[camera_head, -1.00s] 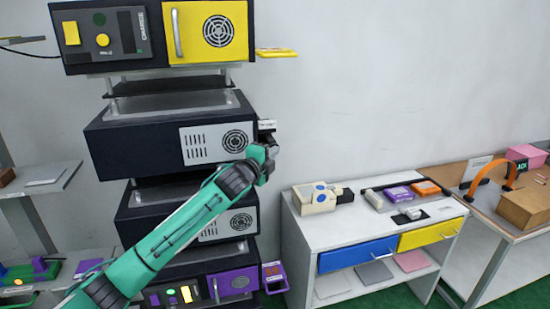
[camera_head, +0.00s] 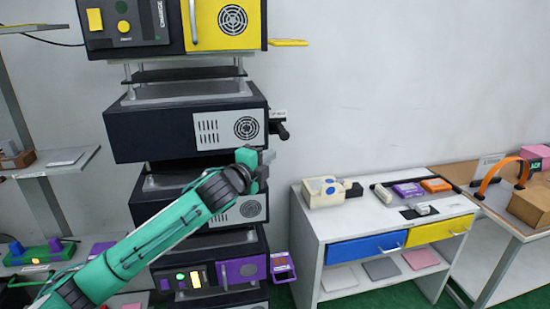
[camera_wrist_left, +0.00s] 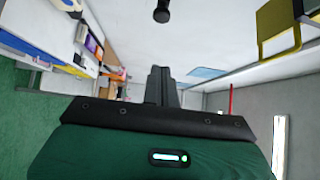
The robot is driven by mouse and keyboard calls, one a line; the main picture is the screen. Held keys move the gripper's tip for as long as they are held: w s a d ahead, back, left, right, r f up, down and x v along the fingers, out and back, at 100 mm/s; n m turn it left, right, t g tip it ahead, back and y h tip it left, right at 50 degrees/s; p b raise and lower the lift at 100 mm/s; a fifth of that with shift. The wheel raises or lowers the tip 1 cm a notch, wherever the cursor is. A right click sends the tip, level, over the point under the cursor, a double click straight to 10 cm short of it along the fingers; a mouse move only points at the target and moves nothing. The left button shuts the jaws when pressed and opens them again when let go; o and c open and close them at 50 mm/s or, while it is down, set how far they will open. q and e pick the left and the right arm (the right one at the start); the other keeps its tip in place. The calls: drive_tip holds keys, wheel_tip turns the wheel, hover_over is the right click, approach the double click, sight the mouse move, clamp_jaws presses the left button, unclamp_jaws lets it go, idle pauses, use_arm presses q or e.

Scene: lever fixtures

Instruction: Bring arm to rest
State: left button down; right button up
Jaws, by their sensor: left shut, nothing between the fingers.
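My left arm (camera_head: 160,240) is green with dark joints and reaches up from the lower left in the head view. Its left gripper (camera_head: 266,157) is in front of the stacked black units, a little below a black lever (camera_head: 281,128) on the right side of one unit (camera_head: 185,130). The gripper and lever look apart. In the left wrist view the gripper's fingers (camera_wrist_left: 161,86) are together with nothing between them. A black knob (camera_wrist_left: 162,11) shows at the top of that view, away from the fingertips. My right gripper is not in view.
A yellow-doored unit (camera_head: 225,22) tops the stack, with a yellow tab (camera_head: 288,42) sticking out right. A purple-doored unit (camera_head: 243,271) is low. A white table (camera_head: 325,222) with drawers and small devices stands right. The wall area above it is clear.

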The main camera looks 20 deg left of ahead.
use_arm(q)
drive_tip(key=shift+s+a+f, duration=0.1)
drive_tip(key=shift+s+a, duration=0.05)
